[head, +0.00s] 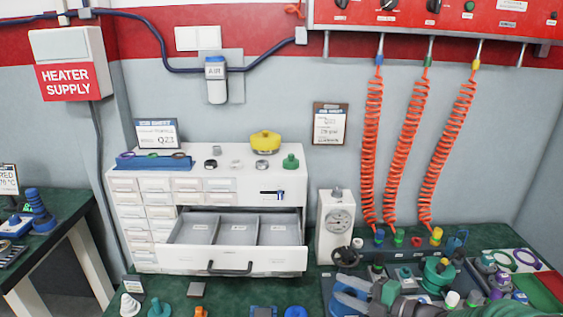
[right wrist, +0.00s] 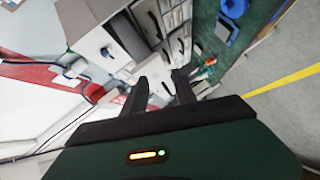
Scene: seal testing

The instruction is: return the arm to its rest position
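My right gripper (head: 346,292) is at the bottom of the head view, right of centre, over the green bench top. Its two grey fingers point left and are apart. In the right wrist view the dark fingers of my right gripper (right wrist: 160,84) are also spread, with nothing held between them. My right arm comes in from the lower right and covers part of the items behind it. My left gripper does not show in the head view.
A white drawer cabinet (head: 130,225) stands left of the gripper, with a wide drawer (head: 232,262) pulled open. A pressure gauge box (head: 336,224) stands behind the gripper. Orange coiled hoses (head: 405,150) hang at the right. Fittings (head: 438,272) crowd the bench near the arm.

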